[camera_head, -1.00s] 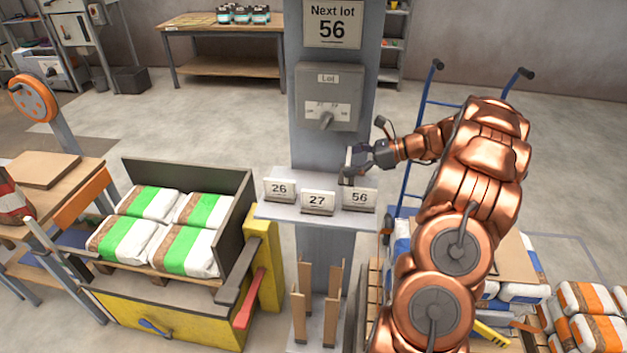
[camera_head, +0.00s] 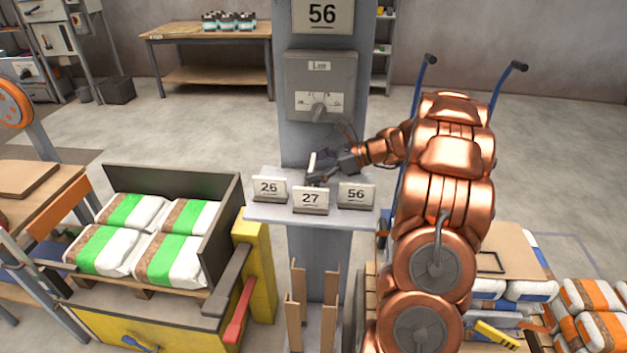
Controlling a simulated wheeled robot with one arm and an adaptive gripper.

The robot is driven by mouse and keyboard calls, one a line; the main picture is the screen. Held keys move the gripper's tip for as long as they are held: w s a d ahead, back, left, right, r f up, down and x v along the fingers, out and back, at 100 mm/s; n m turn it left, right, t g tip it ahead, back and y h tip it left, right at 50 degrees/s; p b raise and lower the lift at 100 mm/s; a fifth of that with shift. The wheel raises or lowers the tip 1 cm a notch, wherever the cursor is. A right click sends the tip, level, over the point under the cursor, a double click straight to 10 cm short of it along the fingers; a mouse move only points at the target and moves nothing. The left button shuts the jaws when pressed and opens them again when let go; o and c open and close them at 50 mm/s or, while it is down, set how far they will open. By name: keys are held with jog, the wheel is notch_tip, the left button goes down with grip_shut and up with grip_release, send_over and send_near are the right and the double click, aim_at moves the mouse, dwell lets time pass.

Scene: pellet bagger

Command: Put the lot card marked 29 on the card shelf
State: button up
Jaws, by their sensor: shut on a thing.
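The card shelf (camera_head: 345,219) juts from the grey post. Three lot cards stand on it: card 26 (camera_head: 269,187) at left, card 27 (camera_head: 311,199) at front middle and card 56 (camera_head: 356,195) at right. My gripper (camera_head: 318,173) is over the back middle of the shelf, behind card 27. It is shut on a pale card (camera_head: 312,162), seen nearly edge-on. The number on the held card cannot be read. Whether its base touches the shelf is hidden by the gripper.
Wooden uprights (camera_head: 297,310) stand below the shelf. A blue hand truck (camera_head: 415,95) is behind my arm.

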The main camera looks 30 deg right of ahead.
notch_tip(320, 180, down, 3)
jog(key=shift+r+b, duration=0.2)
jog(key=shift+b, duration=0.5)
jog(key=shift+r, duration=0.1)
jog(key=o, duration=0.9)
jog(key=shift+f, duration=0.2)
